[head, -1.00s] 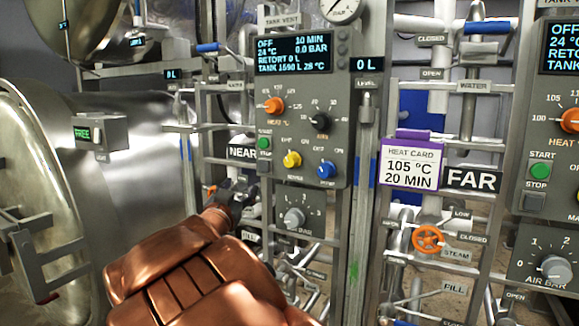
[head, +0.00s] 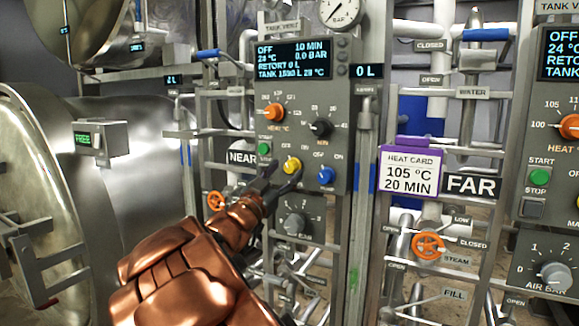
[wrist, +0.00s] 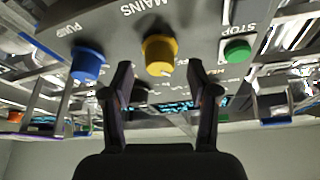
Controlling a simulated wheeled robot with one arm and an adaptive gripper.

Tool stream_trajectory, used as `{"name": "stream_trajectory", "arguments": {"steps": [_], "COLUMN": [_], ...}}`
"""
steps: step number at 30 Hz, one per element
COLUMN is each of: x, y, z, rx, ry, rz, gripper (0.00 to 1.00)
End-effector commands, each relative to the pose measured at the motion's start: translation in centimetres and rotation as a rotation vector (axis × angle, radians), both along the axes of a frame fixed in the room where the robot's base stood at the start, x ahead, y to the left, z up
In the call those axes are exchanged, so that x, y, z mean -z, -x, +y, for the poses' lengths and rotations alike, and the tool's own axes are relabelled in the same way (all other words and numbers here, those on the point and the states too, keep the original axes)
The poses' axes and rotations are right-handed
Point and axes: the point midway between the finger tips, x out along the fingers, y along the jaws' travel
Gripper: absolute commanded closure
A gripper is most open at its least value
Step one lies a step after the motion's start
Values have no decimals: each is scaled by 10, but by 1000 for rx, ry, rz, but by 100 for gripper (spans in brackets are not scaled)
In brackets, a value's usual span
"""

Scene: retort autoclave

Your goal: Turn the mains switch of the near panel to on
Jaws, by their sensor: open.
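The near panel (head: 300,108) is a grey box with a display (head: 293,59) that reads OFF at top left. Its mains switch (head: 291,166) is a yellow knob low on the panel. In the wrist view the yellow knob (wrist: 159,54) sits below the upside-down word MAINS. My gripper (head: 283,178) is open just below and in front of this knob. In the wrist view its two fingers (wrist: 164,82) are spread, with the knob ahead between their tips. I see no contact. Where the knob's pointer stands is not clear.
A blue pump knob (head: 326,175) is right of the yellow one, and the green start button (head: 264,149) is to its left. The air knob (head: 296,225) is below. Pipes and orange valve wheels (head: 429,245) surround the panel. The FAR panel (head: 548,150) is at right.

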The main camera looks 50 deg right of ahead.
Motion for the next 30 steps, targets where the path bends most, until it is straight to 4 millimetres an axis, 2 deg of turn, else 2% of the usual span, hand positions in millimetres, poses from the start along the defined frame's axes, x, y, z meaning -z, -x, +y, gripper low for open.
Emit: {"name": "stream_trajectory", "arguments": {"steps": [3,9,21,30], "x": [-5,-7,-9,-9], "y": [-2,-4,-5,-5], "z": [-12,-22,-25,-24], "rx": [2,0,-1,-1], "ry": [-1,-2,-2,-2], "rz": [0,4,3,2], "gripper": [41,41,42,73]}}
